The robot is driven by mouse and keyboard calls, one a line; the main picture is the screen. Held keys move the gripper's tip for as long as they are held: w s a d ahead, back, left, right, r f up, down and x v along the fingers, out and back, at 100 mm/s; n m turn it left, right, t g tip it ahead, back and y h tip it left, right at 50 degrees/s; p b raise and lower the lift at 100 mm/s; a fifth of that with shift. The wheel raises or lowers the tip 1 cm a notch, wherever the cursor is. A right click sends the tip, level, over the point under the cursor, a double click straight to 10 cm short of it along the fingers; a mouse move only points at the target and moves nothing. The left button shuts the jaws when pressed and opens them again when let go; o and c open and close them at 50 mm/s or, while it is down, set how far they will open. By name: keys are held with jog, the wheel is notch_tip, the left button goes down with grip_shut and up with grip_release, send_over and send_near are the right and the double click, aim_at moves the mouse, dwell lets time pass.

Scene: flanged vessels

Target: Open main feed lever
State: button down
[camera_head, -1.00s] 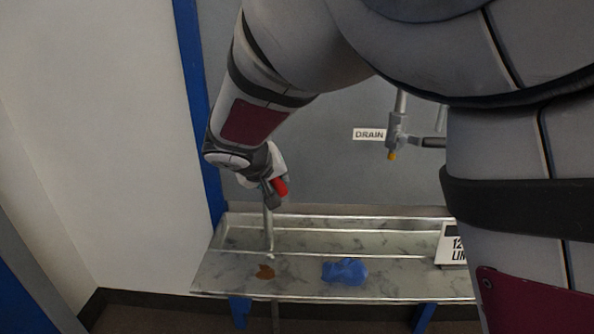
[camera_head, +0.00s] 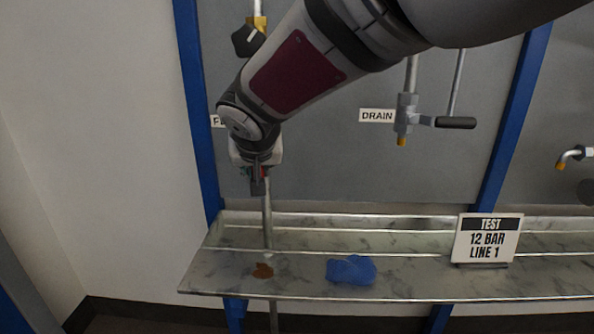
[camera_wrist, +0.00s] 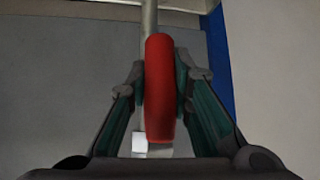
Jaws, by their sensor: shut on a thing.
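The red lever handle (camera_wrist: 160,88) stands lengthwise between the two fingers of my gripper (camera_wrist: 164,95) in the wrist view. The fingers are shut on it from both sides. In the head view my gripper (camera_head: 259,182) is at the vertical pipe (camera_head: 267,215) on the left, above the shelf. Only a small bit of red shows there; the gripper hides most of the lever and its valve. A label (camera_head: 216,121) behind my arm is mostly covered, so I cannot read it in full.
A marbled shelf (camera_head: 400,285) below holds a blue cloth (camera_head: 351,270), a brown stain (camera_head: 263,271) and a "TEST 12 BAR LINE 1" sign (camera_head: 486,240). A DRAIN valve with a dark handle (camera_head: 455,123) is to the right. A black knob (camera_head: 248,40) sits above my wrist.

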jog(key=shift+s+a, duration=0.1)
jog(key=shift+a, duration=0.05)
jog(key=c, duration=1.4)
grip_release()
jog(key=shift+s+r, duration=0.25)
jog(key=shift+r, duration=0.1)
jog(key=v, duration=1.1)
jog(key=shift+d+f, duration=0.1)
jog(key=shift+d, duration=0.15)
